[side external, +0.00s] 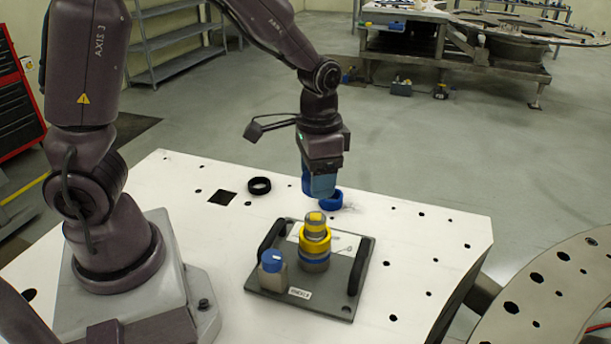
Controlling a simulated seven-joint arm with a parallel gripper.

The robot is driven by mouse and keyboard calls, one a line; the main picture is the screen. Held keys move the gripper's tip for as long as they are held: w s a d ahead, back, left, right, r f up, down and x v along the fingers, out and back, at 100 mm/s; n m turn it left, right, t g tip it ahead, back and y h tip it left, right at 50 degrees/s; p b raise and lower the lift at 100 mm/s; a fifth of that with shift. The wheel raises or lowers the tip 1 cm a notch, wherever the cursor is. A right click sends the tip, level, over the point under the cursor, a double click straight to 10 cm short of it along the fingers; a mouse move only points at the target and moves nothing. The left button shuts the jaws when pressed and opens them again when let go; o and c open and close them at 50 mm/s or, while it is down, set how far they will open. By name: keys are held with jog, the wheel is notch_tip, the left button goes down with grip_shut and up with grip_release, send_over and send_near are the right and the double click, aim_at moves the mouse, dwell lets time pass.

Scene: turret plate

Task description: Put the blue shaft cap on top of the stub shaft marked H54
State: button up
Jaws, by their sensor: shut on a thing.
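My gripper (320,188) points down above the far side of the white table, with blue fingers. It is shut at a blue round, ring-like part (333,201), which looks to be the blue shaft cap. The fingers hide part of it, and I cannot tell whether it touches the table. A dark plate (333,302) in front carries two upright shafts. The middle shaft (315,263) has yellow and blue bands and a yellow top. The left shaft (272,276) is pale with a blue top. A label on the plate's front is too small to read, and I cannot make out H54.
A black ring (259,186) lies on the white table (440,275), left of my gripper. Black handles (358,268) rise at both sides of the plate. The table has several small holes and one square opening (222,198). A large round turret plate (545,290) stands at right.

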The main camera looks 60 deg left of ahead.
aim_at(315, 216)
jog(key=shift+f, duration=4.05)
jog(key=o, duration=1)
notch_tip(315, 216, up, 13)
jog(key=shift+f, duration=0.1)
jog(key=shift+s, duration=0.1)
